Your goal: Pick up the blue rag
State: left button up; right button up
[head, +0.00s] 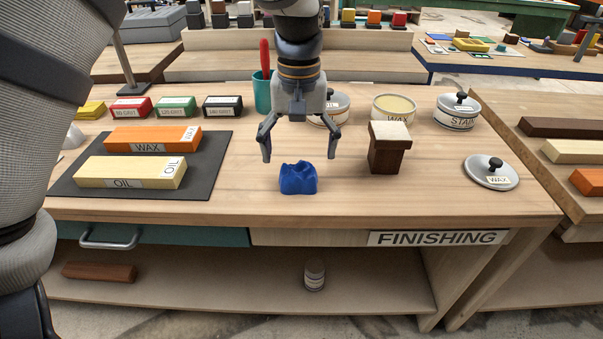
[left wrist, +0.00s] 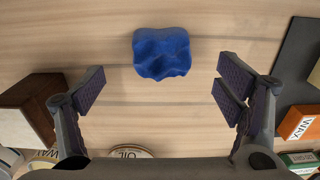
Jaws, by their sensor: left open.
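The blue rag (head: 298,178) is a small crumpled lump on the wooden bench top, near the middle front. In the left wrist view the rag (left wrist: 162,53) lies beyond the fingertips, between their lines and touched by neither. My left gripper (head: 299,148) points down above and just behind the rag, its two fingers spread wide and empty. The open fingers also show in the left wrist view (left wrist: 160,85). My right gripper is not in view.
A dark wooden block with a pale top (head: 388,150) stands right of the rag. A dark mat (head: 210,180) with WAX and OIL blocks lies left. Tins, including STAIN (head: 457,114), and a teal cup (head: 262,95) stand behind. Bare wood surrounds the rag.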

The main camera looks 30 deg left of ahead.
aim_at(297, 166)
pick_arm(q)
notch_tip(297, 166, down, 5)
jog(key=shift+s+a+r, duration=0.1)
jog(key=shift+a+r, duration=0.05)
jog(key=shift+r, duration=0.05)
jog(key=shift+f, duration=0.3)
jog(key=c, duration=1.2)
jog(key=shift+r, duration=0.15)
